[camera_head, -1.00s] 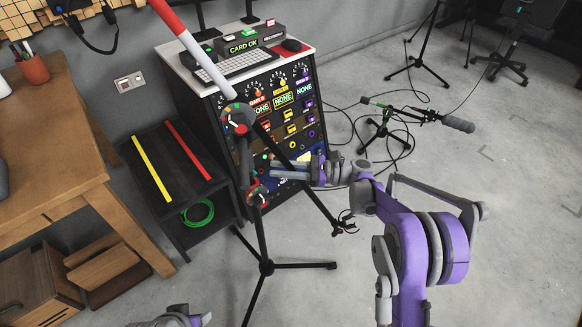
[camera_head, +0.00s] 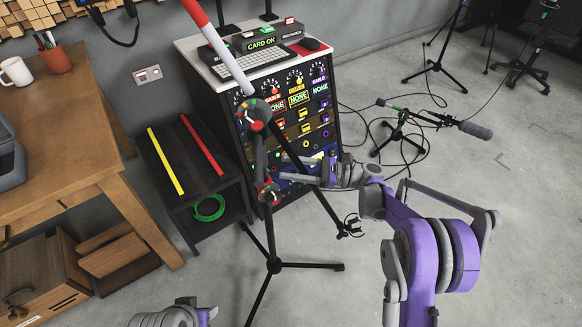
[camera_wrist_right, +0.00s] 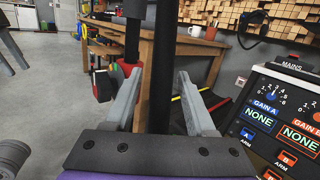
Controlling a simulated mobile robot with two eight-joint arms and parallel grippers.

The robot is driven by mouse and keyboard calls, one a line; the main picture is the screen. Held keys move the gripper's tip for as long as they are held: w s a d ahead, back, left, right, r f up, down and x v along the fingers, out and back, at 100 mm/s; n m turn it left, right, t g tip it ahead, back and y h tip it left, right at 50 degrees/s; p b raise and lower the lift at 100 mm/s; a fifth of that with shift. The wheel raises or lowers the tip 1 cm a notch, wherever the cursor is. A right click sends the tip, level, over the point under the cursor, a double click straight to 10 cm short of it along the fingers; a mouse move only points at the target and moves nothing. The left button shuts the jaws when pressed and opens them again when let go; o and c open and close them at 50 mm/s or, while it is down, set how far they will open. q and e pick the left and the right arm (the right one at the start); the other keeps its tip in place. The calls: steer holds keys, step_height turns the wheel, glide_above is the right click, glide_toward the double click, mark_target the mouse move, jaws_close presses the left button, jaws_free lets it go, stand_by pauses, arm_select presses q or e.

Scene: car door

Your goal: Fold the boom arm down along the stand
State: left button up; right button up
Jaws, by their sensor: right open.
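The black tripod stand (camera_head: 273,240) stands on the floor in the middle of the head view. Its boom arm (camera_head: 291,149) slants through the upper round clutch (camera_head: 254,113). A red-and-white end (camera_head: 220,45) points up left, and the other end reaches down right to a small clip (camera_head: 351,227). A lower red-rimmed clutch (camera_head: 268,193) sits on the pole. My right gripper (camera_head: 284,177) is open beside the pole, just above the lower clutch. In the right wrist view, its open fingers (camera_wrist_right: 160,78) flank a dark pole (camera_wrist_right: 162,62); contact is unclear.
The equipment rack (camera_head: 300,110) stands close behind the stand. A low black shelf (camera_head: 165,170) with yellow and red strips and a wooden desk (camera_head: 90,125) are at the left. Front-right floor is clear.

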arm_select(q)
steer(key=shift+p+v, duration=0.8)
steer(key=shift+p, duration=0.05)
arm_select(e)
steer(key=s+d+f, duration=0.1)
steer(key=d, duration=0.9)
steer(key=shift+s+d, duration=0.35)
steer(key=shift+s, duration=0.05)
arm_select(q)
steer(key=shift+w, duration=0.15)
arm_select(e)
steer(key=shift+f, duration=0.1)
